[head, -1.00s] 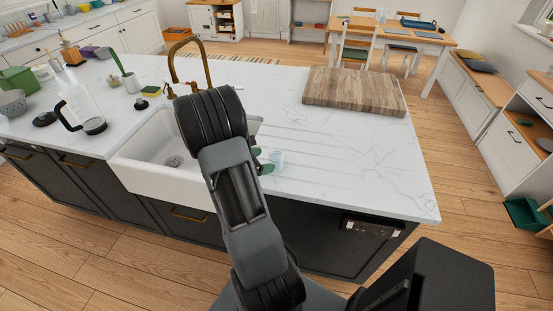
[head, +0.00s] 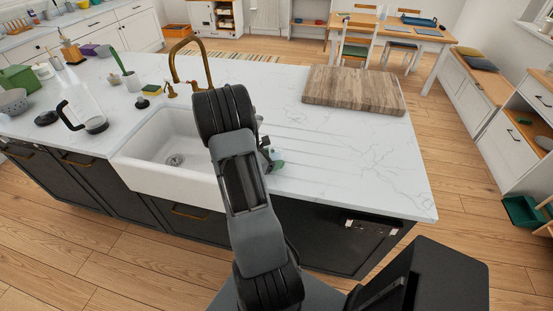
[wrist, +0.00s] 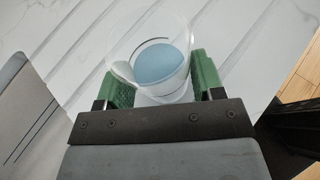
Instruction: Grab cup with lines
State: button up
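The cup (wrist: 165,55) is clear with a pale blue inside and a thin dark curved line. In the wrist view it stands on the white worktop between the two green fingertips of my gripper (wrist: 161,80). The fingers are apart, one on each side of the cup; I cannot tell whether they touch it. A handle-like part shows at the cup's left side, near the left finger. In the head view my gripper (head: 272,160) is at the worktop's front, right of the sink, and my arm and fingers hide most of the cup.
The white sink (head: 150,178) lies left of my gripper, with a brass tap (head: 190,58) behind it. A wooden board (head: 354,90) lies on the worktop at back right. A glass jug (head: 88,112) stands left. The worktop right of my gripper is clear.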

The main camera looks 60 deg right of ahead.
jog(key=c, duration=0.7)
jog(key=shift+r, duration=0.15)
